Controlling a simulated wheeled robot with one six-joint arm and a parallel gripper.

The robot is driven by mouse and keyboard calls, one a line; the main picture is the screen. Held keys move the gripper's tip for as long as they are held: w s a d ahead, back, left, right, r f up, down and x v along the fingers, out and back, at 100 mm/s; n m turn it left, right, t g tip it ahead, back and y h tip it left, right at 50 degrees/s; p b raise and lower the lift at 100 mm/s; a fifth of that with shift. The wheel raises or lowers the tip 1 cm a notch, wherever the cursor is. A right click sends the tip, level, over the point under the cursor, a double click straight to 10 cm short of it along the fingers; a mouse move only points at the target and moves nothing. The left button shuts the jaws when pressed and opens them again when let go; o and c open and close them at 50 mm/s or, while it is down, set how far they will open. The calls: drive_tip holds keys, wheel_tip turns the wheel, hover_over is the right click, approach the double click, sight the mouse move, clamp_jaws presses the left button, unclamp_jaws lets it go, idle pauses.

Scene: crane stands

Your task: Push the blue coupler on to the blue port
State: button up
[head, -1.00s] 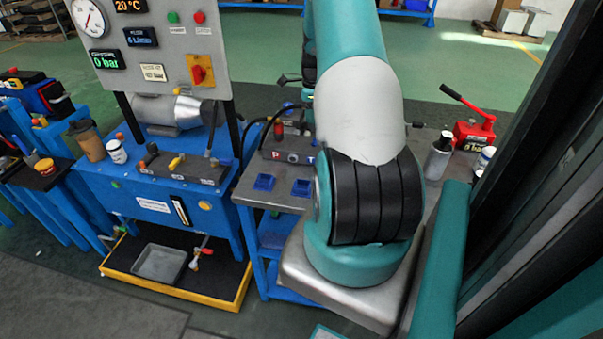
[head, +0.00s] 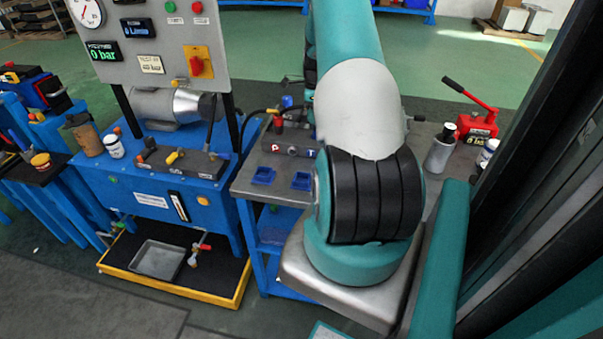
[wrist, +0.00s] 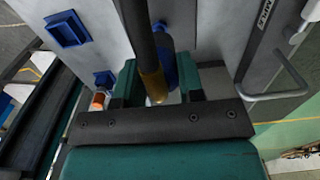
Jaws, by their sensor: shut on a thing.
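In the wrist view the blue coupler (wrist: 168,66) sits between the teal fingers of my gripper (wrist: 158,78), which is shut on it. A black hose with a brass-coloured ferrule (wrist: 152,84) runs across in front of the coupler and hides part of it. In the head view my arm covers my gripper and the coupler. The port block (head: 290,149), with a red P and a blue T, stands on the grey bench, its right end behind my arm. I cannot make out the blue port, or whether the coupler touches it.
Two blue square trays (head: 263,176) (head: 301,180) lie at the bench front. A grey bottle (head: 439,152) and a red hand pump (head: 477,125) stand right of my arm. A blue power unit with a gauge panel (head: 150,45) stands left.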

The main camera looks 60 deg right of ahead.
drive_tip(key=shift+f+b, duration=0.85)
drive_tip(key=shift+f, duration=0.5)
drive_tip(key=o, duration=1.1)
drive_tip(key=shift+c, duration=0.2)
drive_tip(key=shift+r+p, duration=1.75)
drive_tip(key=shift+r, duration=0.75)
wheel_tip(320, 180, up, 17)
drive_tip(key=b, duration=0.3)
drive_tip(key=shift+r, duration=0.2)
